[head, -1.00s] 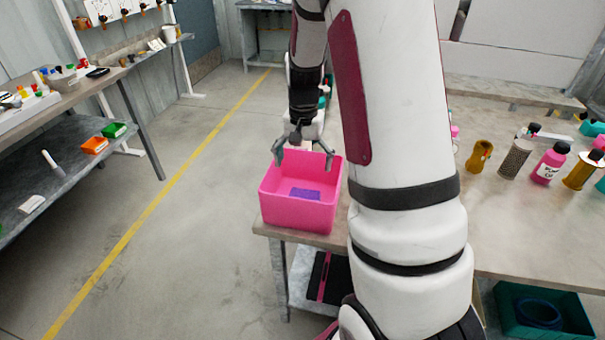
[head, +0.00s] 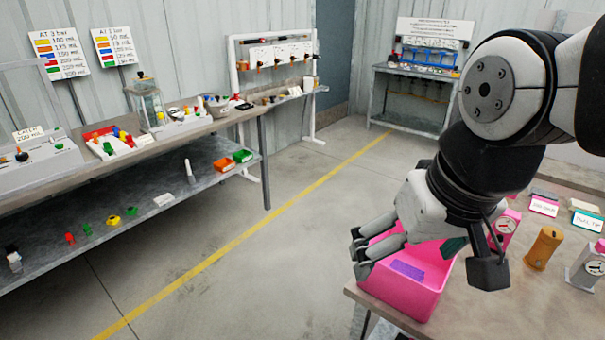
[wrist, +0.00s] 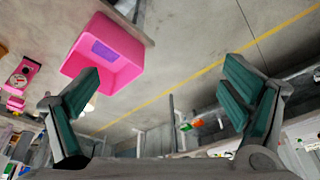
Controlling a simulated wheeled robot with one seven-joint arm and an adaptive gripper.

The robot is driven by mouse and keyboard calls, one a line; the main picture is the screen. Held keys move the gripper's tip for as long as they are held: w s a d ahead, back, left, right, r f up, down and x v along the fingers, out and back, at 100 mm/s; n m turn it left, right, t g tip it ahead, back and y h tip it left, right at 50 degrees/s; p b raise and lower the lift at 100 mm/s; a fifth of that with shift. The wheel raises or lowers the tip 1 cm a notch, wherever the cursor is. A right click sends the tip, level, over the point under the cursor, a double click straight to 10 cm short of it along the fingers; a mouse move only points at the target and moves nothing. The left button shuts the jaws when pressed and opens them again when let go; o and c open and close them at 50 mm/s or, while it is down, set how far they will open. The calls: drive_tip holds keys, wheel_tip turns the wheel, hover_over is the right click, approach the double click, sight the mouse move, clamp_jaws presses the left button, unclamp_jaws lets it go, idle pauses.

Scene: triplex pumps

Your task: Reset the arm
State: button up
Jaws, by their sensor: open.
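My gripper (head: 425,258) is open and empty, its fingers spread apart. In the head view it is at the right, raised in front of the pink bin (head: 412,302) and hiding part of it. The bin sits at the near corner of the right table with a flat purple piece (head: 407,270) inside. In the wrist view the two green-padded fingers (wrist: 158,85) are wide apart with nothing between them.
The right table (head: 485,280) holds pink and orange pumps and small signs. A long bench with a lower shelf (head: 130,195) stands at the left with valves, coloured parts and a glass tank. A far bench (head: 410,97) is at the back. The floor (head: 250,270) between is clear, with a yellow line.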

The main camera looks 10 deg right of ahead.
drive_tip(key=shift+s+a+n+t, duration=0.15)
drive_tip(key=shift+s+a+n, duration=0.15)
drive_tip(key=shift+s, duration=0.45)
drive_tip(key=shift+s+a+n+t, duration=0.15)
drive_tip(key=shift+s+n, duration=0.15)
drive_tip(key=shift+s, duration=0.45)
drive_tip(key=shift+r, duration=0.1)
